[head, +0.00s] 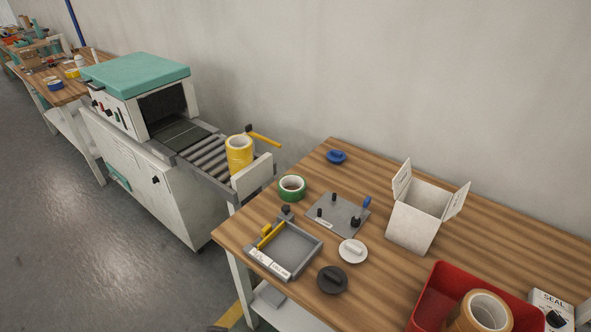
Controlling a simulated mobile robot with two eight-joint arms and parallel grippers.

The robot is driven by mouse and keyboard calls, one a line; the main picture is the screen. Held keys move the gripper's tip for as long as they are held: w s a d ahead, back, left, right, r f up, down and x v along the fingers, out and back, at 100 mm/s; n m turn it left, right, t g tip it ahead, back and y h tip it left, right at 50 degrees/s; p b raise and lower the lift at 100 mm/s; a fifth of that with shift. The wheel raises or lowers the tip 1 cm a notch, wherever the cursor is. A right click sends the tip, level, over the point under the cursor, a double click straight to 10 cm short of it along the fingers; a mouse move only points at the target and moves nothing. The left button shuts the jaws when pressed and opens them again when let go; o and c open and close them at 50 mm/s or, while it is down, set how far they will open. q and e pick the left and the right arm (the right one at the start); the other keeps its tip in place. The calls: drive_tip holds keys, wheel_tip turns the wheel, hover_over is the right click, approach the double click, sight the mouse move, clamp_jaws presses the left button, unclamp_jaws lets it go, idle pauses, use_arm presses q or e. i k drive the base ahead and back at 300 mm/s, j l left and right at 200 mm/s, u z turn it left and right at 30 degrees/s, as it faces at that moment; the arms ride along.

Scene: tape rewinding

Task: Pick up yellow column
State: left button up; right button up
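A yellow column (239,155), a tall roll with a pale open top, stands upright at the near end of the roller conveyor (208,158). A white end plate (252,178) stands just in front of it and hides part of its lower right side. Neither of my grippers is in the head view.
A wooden table (375,190) holds a green tape roll (292,187), a grey tray (286,249), a grey plate with pegs (336,215), an open white box (420,214) and a red bin (437,294) with a tan roll. A machine (140,90) adjoins the conveyor. Grey floor lies open at left.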

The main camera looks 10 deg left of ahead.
sight(240, 157)
drive_tip(key=z, duration=1.1)
drive_tip(key=u, duration=1.8)
